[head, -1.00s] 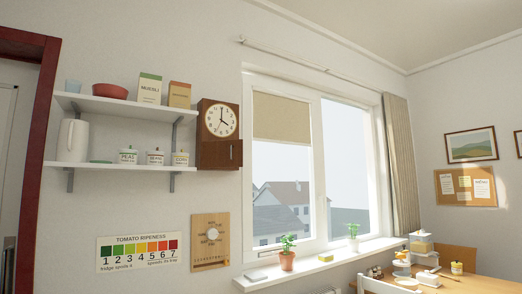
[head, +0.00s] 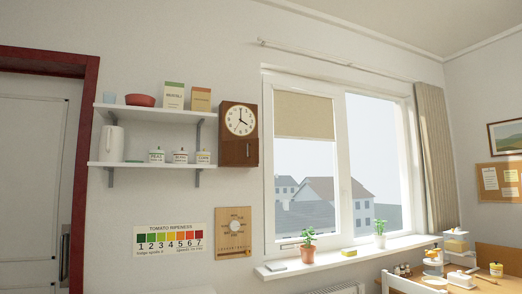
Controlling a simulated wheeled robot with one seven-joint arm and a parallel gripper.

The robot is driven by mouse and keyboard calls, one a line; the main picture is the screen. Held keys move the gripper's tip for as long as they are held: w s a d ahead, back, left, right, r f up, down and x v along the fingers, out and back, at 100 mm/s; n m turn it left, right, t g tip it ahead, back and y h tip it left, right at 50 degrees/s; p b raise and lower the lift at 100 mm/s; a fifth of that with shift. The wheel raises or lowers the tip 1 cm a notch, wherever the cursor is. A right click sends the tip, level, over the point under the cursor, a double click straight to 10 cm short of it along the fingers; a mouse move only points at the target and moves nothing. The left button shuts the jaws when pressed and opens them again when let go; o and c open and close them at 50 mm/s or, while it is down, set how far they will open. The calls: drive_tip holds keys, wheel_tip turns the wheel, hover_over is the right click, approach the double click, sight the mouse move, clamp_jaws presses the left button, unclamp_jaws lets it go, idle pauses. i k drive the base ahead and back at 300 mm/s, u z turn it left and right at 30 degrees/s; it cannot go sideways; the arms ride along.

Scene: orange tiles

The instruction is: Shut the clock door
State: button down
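A brown wooden wall clock (head: 239,134) hangs between the shelves and the window in the head view. Its round white dial (head: 240,120) shows about four o'clock. Below the dial is the clock door (head: 236,153), a small dark brown panel with a thin light handle (head: 248,150) toward its right side. The door looks flush with the case, but at this distance I cannot tell whether a small gap remains. My gripper is not in view.
Two white shelves (head: 150,165) with jars and boxes are left of the clock. A window (head: 340,165) with a sill (head: 345,258) holding potted plants is to its right. A tomato ripeness chart (head: 170,240) hangs below. A table (head: 490,285) stands at lower right.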

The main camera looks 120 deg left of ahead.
sight(244, 151)
drive_tip(key=u, duration=2.05)
drive_tip(key=i, duration=2.85)
drive_tip(key=u, duration=2.3)
